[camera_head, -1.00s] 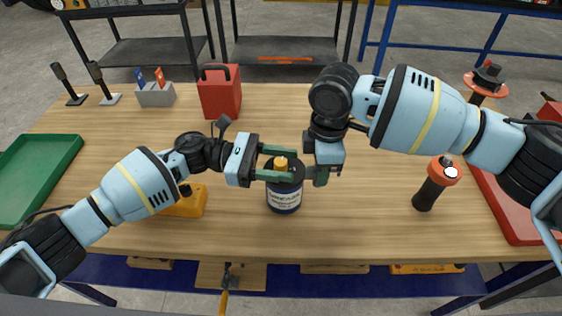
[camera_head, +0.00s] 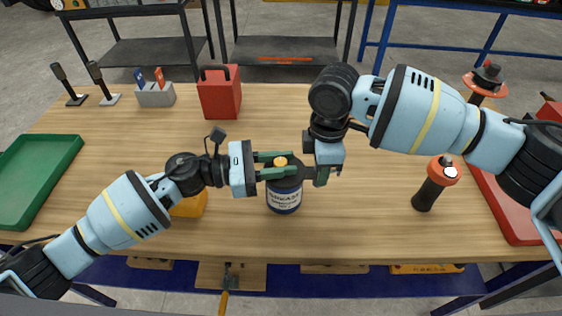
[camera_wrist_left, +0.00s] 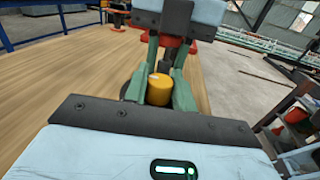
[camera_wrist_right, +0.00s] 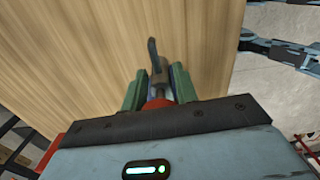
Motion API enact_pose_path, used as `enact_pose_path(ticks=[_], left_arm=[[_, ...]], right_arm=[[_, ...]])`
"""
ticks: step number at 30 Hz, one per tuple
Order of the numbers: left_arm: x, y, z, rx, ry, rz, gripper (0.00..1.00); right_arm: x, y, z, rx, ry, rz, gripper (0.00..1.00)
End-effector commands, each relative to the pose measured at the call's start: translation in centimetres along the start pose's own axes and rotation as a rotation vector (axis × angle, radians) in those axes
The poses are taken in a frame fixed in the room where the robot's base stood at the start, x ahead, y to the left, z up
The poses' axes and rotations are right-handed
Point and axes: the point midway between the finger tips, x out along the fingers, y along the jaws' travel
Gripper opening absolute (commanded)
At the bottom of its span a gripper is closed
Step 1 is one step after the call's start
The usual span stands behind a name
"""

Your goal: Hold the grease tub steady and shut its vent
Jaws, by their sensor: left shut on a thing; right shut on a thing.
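The grease tub (camera_head: 284,198) is a dark, upright can with a pale label, standing on the bench in the head view. An orange cap (camera_head: 281,161) sits on its top. My left gripper (camera_head: 279,165) reaches in level from the left and is shut on this cap, which shows between its green fingers in the left wrist view (camera_wrist_left: 158,90). My right gripper (camera_head: 322,172) points down at the tub's right side, shut on a grey handle-like part (camera_wrist_right: 158,72) with red near the palm. The fingers hide much of the tub's top.
A yellow item (camera_head: 190,205) lies beneath my left arm. A black-and-orange cylinder (camera_head: 435,184) stands to the right. A red box (camera_head: 220,92) and a grey holder (camera_head: 156,95) are behind. A green tray (camera_head: 38,170) is at far left. Bare bench lies in front of the tub.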

Motion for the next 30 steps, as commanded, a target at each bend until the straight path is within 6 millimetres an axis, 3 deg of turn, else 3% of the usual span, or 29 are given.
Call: enact_pose_path(ticks=[16, 17, 21, 30], left_arm=[[-0.05, -0.05, -0.16, -0.001, 0.004, 0.078, 0.03], [-0.05, -0.04, -0.16, -0.001, 0.004, 0.078, 0.3], [-0.05, -0.03, -0.12, 0.0, 0.003, 0.078, 0.47], [-0.2, -0.01, -0.06, 0.0, 0.002, 0.078, 0.47]], right_arm=[[-0.01, -0.05, -0.11, -0.002, 0.002, -0.001, 0.0], [-0.01, -0.05, -0.11, -0.002, 0.002, -0.001, 0.0], [-0.01, -0.04, -0.1, -0.002, 0.002, -0.001, 0.0], [-0.01, -0.04, -0.09, -0.002, 0.002, -0.001, 0.0]])
